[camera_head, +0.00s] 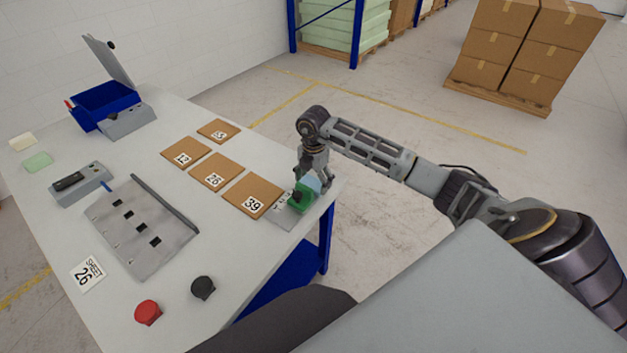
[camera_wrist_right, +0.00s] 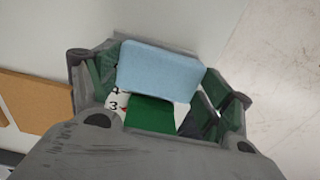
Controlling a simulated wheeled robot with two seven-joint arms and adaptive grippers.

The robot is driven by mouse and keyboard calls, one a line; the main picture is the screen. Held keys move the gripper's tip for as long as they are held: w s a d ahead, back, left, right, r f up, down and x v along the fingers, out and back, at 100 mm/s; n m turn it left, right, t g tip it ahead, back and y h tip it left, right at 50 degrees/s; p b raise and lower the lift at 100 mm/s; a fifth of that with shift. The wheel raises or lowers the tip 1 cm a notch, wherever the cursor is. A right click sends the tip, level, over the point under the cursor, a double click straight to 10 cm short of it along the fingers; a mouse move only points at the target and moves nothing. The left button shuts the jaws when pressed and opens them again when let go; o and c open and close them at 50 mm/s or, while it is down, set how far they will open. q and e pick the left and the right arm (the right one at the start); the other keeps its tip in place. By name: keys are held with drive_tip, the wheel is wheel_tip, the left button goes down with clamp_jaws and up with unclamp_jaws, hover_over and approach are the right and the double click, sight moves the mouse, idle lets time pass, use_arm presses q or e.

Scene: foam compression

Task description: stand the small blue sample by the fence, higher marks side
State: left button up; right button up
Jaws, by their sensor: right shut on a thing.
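The small light-blue sample (camera_wrist_right: 158,70) sits between the fingers of my right gripper (camera_wrist_right: 160,100) in the wrist view. The gripper is shut on it. In the head view the right gripper (camera_head: 314,182) is at the table's right edge, with the sample (camera_head: 312,184) partly hidden by its fingers. A green block (camera_head: 303,198) is just below and beside the sample; it also shows in the wrist view (camera_wrist_right: 151,114), with printed numbers beside it. A grey plate (camera_head: 135,245) with a raised fence (camera_head: 166,205) along one side and several black squares lies at the table's left. My left gripper is out of view.
Several numbered brown tiles (camera_head: 212,171) lie between the plate and my right gripper. A red knob (camera_head: 148,312) and a black knob (camera_head: 203,287) are near the front. A blue open box (camera_head: 103,103) and a grey device (camera_head: 80,185) stand further left. White tabletop between them is clear.

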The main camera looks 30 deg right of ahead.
sight(314, 178)
drive_tip(key=shift+f, duration=0.1)
drive_tip(key=o, duration=0.7)
drive_tip(key=shift+o, duration=0.2)
wheel_tip(314, 178, up, 12)
idle(0.6)
idle(0.8)
